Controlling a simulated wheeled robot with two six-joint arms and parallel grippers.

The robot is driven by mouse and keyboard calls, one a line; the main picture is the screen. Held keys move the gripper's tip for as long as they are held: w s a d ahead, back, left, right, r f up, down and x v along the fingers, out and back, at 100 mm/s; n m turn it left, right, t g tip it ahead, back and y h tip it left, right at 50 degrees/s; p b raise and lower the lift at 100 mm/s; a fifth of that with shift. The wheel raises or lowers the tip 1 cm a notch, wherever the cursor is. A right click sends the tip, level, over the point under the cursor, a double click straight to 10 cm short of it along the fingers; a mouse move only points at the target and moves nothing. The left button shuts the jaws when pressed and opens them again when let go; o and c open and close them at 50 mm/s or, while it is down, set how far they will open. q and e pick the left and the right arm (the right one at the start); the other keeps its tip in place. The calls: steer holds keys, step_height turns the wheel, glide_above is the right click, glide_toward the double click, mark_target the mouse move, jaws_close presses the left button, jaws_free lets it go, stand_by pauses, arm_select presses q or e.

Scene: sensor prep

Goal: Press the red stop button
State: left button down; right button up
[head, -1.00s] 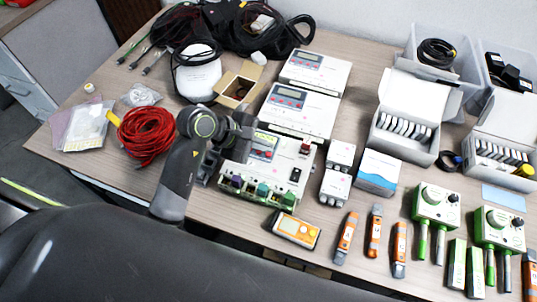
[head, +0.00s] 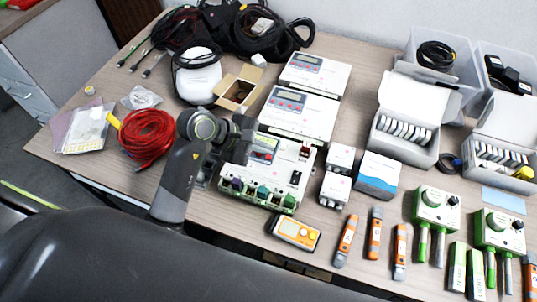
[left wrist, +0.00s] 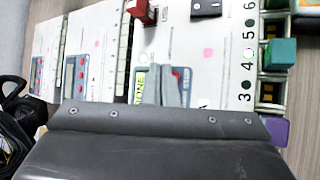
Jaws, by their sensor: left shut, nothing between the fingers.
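The nearest white control box (head: 270,177) stands at the table's middle front, with green and purple terminals along its front edge. Its panel carries a small display and a red button (head: 268,156), which I take to be the stop button. In the left wrist view, red shows close beside my fingers (left wrist: 176,73), partly hidden by them. My left gripper (head: 246,150) is shut and empty, over the left part of this box's panel. I cannot tell whether the fingertips touch the button. A separate red part (head: 305,151) sits at the box's back right corner. My right gripper is not in view.
Two similar white boxes (head: 300,113) stand behind. A red cable coil (head: 147,136) and an open cardboard box (head: 238,88) lie to the left.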

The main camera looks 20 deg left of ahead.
arm_select(q)
steer(key=shift+f, duration=0.15)
stand_by(0.8)
steer(key=shift+f+b, duration=0.3)
steer(key=shift+b, duration=0.35)
steer(key=shift+f+b, duration=0.4)
steer(key=shift+b, duration=0.1)
stand_by(0.3)
steer(key=shift+r, duration=0.1)
steer(key=shift+r+p, duration=0.4)
steer(key=shift+r, duration=0.3)
steer(key=shift+r+p, duration=1.55)
steer(key=shift+r, duration=1)
